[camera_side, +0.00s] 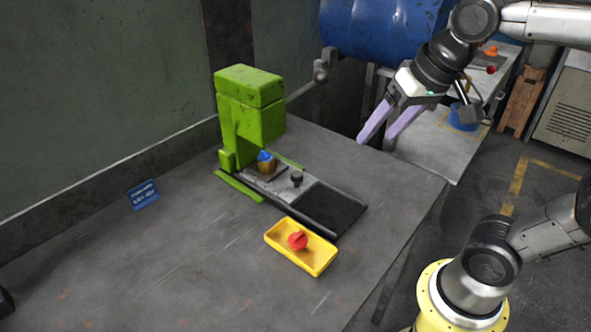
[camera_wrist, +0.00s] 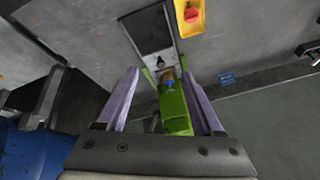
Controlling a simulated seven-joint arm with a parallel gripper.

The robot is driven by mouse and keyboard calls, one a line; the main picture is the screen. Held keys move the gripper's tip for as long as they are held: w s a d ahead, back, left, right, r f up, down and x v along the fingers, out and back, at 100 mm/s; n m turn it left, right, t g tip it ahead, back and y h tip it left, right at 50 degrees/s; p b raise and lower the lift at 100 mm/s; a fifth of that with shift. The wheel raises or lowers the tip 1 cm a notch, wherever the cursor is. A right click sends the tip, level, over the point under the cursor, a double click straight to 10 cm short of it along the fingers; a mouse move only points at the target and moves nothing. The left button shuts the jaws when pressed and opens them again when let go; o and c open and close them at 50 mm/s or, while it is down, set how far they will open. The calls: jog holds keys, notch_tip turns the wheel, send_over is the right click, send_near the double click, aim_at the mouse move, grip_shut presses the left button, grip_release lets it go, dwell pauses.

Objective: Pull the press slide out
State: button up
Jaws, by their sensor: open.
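The press slide (camera_side: 266,172) is a flat grey plate at the foot of the green press (camera_side: 250,105), with a dark upright knob (camera_side: 297,178) on its front part. A brown block with a blue top (camera_side: 266,163) sits on the slide, close to the press. A dark track (camera_side: 332,207) runs out in front of the knob. My gripper (camera_side: 382,140) is open and empty, high above the table and to the right of the press. In the wrist view its two purple fingers (camera_wrist: 165,95) stand wide apart, with the green press (camera_wrist: 175,108) seen between them.
A yellow tray (camera_side: 318,262) with a red knobbed piece (camera_side: 297,240) stands in front of the track. A blue sign (camera_side: 143,194) lies left of the press. A blue drum (camera_side: 375,28) stands behind my gripper. The table's left front is clear.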

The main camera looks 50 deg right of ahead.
jog(key=w+m+g, duration=0.2)
jog(key=w, duration=0.7)
jog(key=m+g, duration=0.2)
jog(key=g, duration=0.1)
send_over(297, 174)
notch_tip(297, 174, down, 13)
jog(key=shift+w+f, duration=0.1)
jog(key=shift+f, duration=3.9)
jog(key=shift+c, duration=0.3)
grip_shut()
